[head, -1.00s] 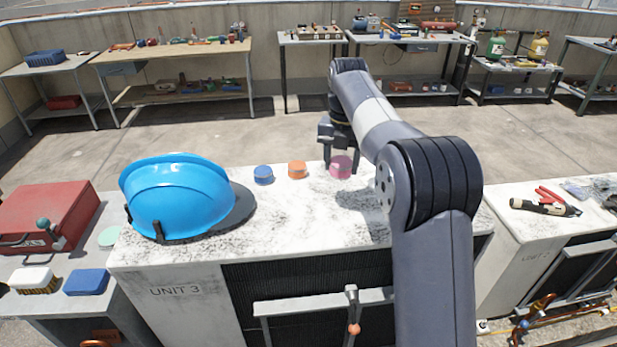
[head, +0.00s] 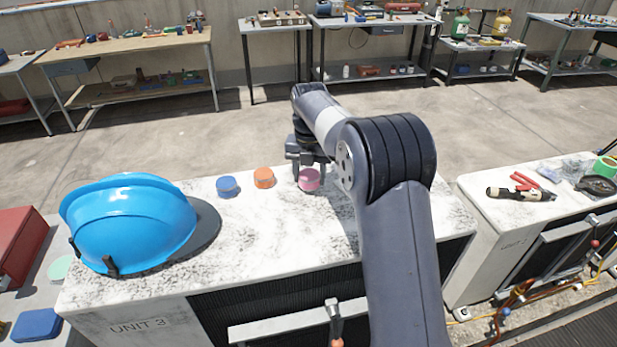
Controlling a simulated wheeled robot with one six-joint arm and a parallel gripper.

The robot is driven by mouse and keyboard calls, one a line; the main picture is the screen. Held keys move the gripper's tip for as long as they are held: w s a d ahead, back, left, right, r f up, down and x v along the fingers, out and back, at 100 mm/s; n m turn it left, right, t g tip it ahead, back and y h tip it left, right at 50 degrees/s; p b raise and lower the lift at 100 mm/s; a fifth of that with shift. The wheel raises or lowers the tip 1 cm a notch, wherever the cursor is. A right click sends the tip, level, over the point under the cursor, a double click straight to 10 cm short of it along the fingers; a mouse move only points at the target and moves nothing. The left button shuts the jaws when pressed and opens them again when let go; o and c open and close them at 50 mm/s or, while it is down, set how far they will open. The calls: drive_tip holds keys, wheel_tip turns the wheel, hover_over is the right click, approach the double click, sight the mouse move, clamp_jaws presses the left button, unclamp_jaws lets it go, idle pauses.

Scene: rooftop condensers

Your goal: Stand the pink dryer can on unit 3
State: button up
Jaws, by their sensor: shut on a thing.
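The pink dryer can (head: 309,180) is a short round can near the back edge of unit 3's speckled white top (head: 270,222). My gripper (head: 308,170) is shut on it from behind and above; the arm and can partly hide the fingers. I cannot tell whether the can's base touches the top or hangs just above it. A blue can (head: 227,187) and an orange can (head: 264,178) stand to its left in a rough row. The label "UNIT 3" (head: 141,327) shows on the front face.
A blue hard hat (head: 130,222) covers the left of unit 3's top. The middle of the top is clear. To the right, another unit (head: 520,212) bears pliers (head: 524,183) and other items. Workbenches (head: 130,52) line the back wall.

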sight(309, 174)
drive_tip(key=shift+f, duration=0.6)
drive_tip(key=shift+f, duration=0.1)
drive_tip(key=o, duration=1)
wheel_tip(309, 174, up, 12)
drive_tip(key=shift+r, duration=0.1)
